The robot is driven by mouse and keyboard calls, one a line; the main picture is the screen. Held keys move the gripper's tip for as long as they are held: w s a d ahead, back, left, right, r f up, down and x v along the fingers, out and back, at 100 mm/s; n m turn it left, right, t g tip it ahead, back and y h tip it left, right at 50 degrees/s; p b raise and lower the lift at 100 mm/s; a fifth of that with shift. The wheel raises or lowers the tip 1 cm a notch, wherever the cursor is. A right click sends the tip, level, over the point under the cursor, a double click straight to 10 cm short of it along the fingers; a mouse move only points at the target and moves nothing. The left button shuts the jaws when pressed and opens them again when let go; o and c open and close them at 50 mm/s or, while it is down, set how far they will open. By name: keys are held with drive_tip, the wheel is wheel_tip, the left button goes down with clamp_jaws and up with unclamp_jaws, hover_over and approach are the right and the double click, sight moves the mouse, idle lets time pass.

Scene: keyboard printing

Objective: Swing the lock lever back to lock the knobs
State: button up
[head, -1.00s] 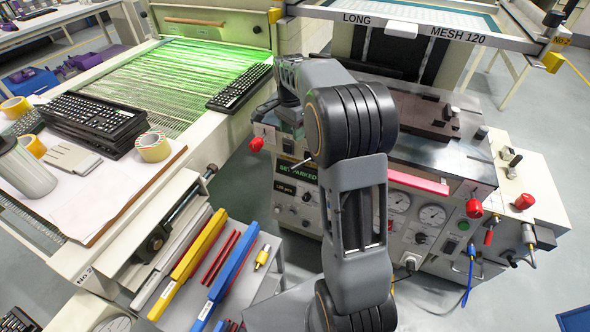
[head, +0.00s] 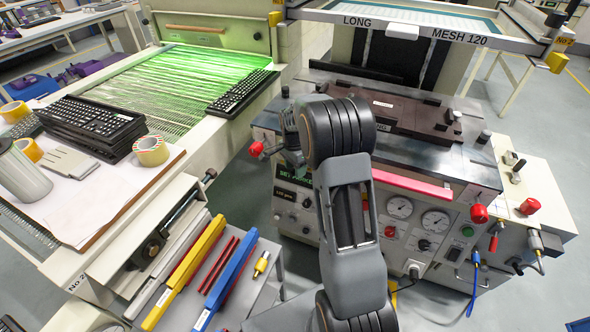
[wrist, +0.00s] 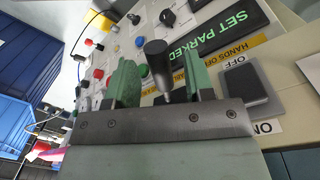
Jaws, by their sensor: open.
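A black-handled lever (wrist: 156,62), which looks like the lock lever, stands out from the front panel in the wrist view. My gripper (wrist: 161,80) is open, its green fingers on either side of the lever; I cannot tell whether either touches it. In the head view the lever is hidden behind my arm, and only part of my gripper (head: 291,146) shows at the panel's left. Red knobs stand at the machine's left corner (head: 256,149) and right side (head: 478,213).
The SET PARKED display (head: 296,171) is close to my gripper, with a dark rocker switch (wrist: 247,88) beside it in the wrist view. A red bar (head: 411,184) runs along the machine's front edge. A side table with yellow (head: 184,272) and blue (head: 224,286) bars stands at lower left.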

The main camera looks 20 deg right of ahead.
drive_tip(key=shift+f, duration=0.3)
clamp_jaws()
idle(0.4)
